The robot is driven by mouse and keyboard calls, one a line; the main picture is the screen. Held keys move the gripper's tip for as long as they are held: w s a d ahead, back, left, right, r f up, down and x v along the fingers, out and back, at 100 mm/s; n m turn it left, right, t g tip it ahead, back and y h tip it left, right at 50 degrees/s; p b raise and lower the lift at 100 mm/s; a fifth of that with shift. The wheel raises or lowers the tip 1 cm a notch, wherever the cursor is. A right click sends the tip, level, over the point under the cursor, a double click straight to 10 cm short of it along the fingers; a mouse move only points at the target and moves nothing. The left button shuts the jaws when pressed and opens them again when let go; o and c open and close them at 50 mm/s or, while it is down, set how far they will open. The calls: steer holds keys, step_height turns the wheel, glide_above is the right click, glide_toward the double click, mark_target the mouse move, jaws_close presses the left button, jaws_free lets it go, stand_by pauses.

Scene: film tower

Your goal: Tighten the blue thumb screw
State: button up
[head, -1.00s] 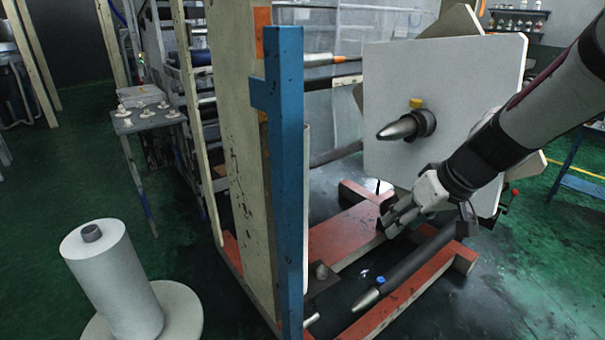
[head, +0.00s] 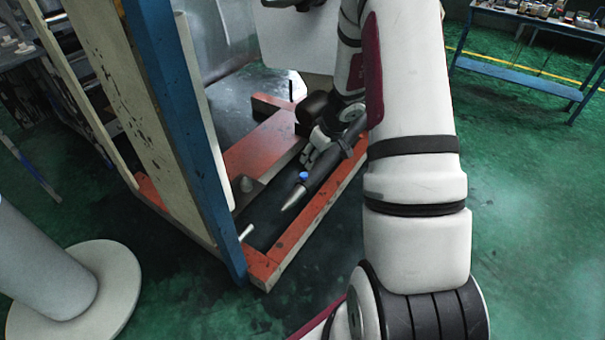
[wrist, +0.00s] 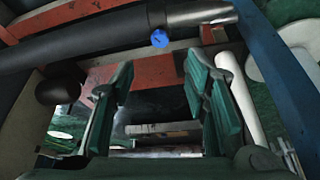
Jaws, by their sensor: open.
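The blue thumb screw (head: 303,176) sits on the dark shaft (head: 325,167) low in the red frame, close behind the shaft's bare metal tip (head: 293,198). In the wrist view the blue screw (wrist: 159,39) sticks out from the side of the shaft (wrist: 80,40), at the upper middle. My gripper (head: 310,158) is beside the shaft in the head view, partly hidden by my arm. In the wrist view its two green-padded fingers (wrist: 163,82) are spread and empty. The screw lies beyond the gap between the fingertips and is not between the pads.
Red floor beams (head: 305,218) run along the shaft. A blue post (head: 180,120) and a cream board (head: 120,80) stand to the left. A white roll on a round base (head: 108,300) stands at the lower left. Green floor (head: 520,200) on the right is clear.

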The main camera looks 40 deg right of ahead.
mark_target(304, 175)
steer(key=b+x, duration=0.2)
steer(key=x, duration=0.9)
jaws_close()
